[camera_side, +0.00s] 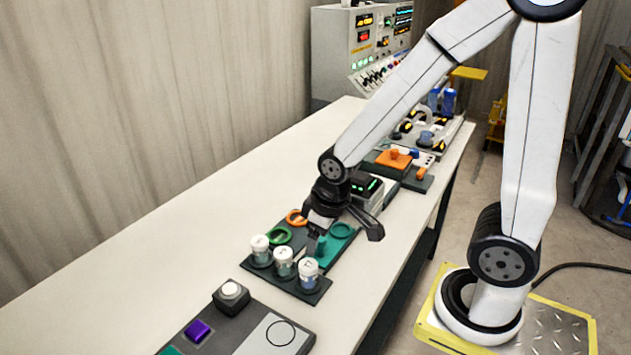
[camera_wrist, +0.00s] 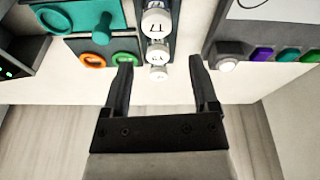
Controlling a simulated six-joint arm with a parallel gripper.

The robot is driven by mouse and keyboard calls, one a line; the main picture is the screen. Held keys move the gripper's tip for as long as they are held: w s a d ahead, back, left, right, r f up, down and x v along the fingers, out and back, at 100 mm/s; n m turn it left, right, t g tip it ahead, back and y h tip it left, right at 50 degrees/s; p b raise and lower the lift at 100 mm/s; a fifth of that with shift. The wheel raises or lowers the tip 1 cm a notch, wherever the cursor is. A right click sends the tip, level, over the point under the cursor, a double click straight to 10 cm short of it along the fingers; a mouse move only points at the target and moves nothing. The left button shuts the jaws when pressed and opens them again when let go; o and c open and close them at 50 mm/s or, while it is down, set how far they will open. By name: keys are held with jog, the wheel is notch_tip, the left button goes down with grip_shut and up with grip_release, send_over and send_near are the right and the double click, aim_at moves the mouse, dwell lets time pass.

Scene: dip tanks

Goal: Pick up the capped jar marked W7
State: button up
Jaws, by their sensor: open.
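Three clear jars with white caps stand upright in a row on a dark rack (camera_side: 290,283): a left jar (camera_side: 260,249), a middle jar (camera_side: 284,263) and a right jar (camera_side: 309,274). In the wrist view the caps line up as a near-top one (camera_wrist: 157,22), a middle one (camera_wrist: 157,52) and a lowest one (camera_wrist: 159,73). Dark marks show on the caps, but I cannot surely read which is W7. My gripper (camera_side: 345,228) is open and empty, beyond the jars in the side view. In the wrist view its fingers (camera_wrist: 160,64) spread either side of the lowest cap, apart from it.
A green ring (camera_side: 279,236), an orange ring (camera_side: 296,217) and a teal piece (camera_side: 341,230) lie beside the jars. A button box (camera_side: 231,295) stands in front. A control cabinet (camera_side: 350,50) is at the back. The bench's left side is clear.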

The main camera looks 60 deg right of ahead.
aim_at(259, 241)
jog(key=w+n, duration=0.5)
jog(key=w+f+n+g, duration=0.1)
jog(key=w+n, duration=0.1)
jog(key=w, duration=0.1)
jog(key=shift+w+n, duration=0.25)
jog(key=shift+n, duration=0.15)
jog(key=w+f+n, duration=0.1)
jog(key=w+n, duration=0.3)
jog(key=n, duration=0.1)
jog(key=w+f+n+g, duration=0.1)
jog(key=w+n, duration=0.1)
jog(key=w, duration=0.1)
jog(key=shift+d+f, duration=0.1)
jog(key=shift+f, duration=0.25)
jog(key=shift+w+f+n, duration=0.25)
jog(key=shift+w+n, duration=0.25)
jog(key=shift+n, duration=0.4)
jog(key=shift+f, duration=1.3)
jog(key=shift+f, duration=0.1)
jog(key=shift+s+d+f, duration=0.1)
jog(key=shift+d+f, duration=0.05)
jog(key=shift+f, duration=2.35)
